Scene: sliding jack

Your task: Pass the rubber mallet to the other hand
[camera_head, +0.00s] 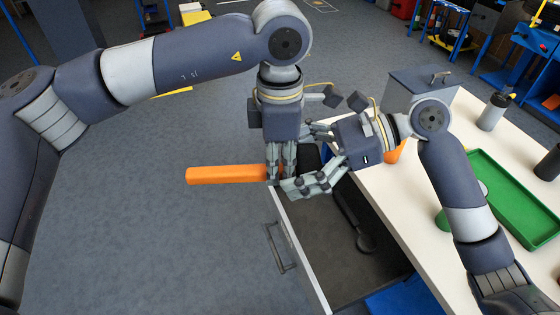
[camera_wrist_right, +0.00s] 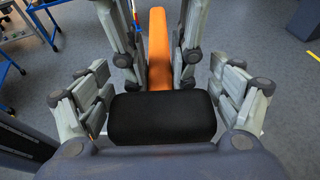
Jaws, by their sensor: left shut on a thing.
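The rubber mallet has an orange handle (camera_head: 225,175) and a black head (camera_wrist_right: 162,118). My left gripper (camera_head: 281,172) comes down from above and is shut on the handle near the head, holding the mallet roughly level, clear of the floor. In the right wrist view, the left fingers stand on both sides of the orange handle (camera_wrist_right: 158,50). My right gripper (camera_head: 302,168) comes in from the right. Its fingers are spread at both sides of the black head, which lies close in front of its palm. In the head view the mallet head is mostly hidden by the fingers.
An open drawer (camera_head: 340,270) with a dark tool in it lies below the grippers. The white table (camera_head: 400,190) carries a grey box (camera_head: 405,85), a green tray (camera_head: 515,205) and a grey bottle (camera_head: 493,110). The floor to the left is clear.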

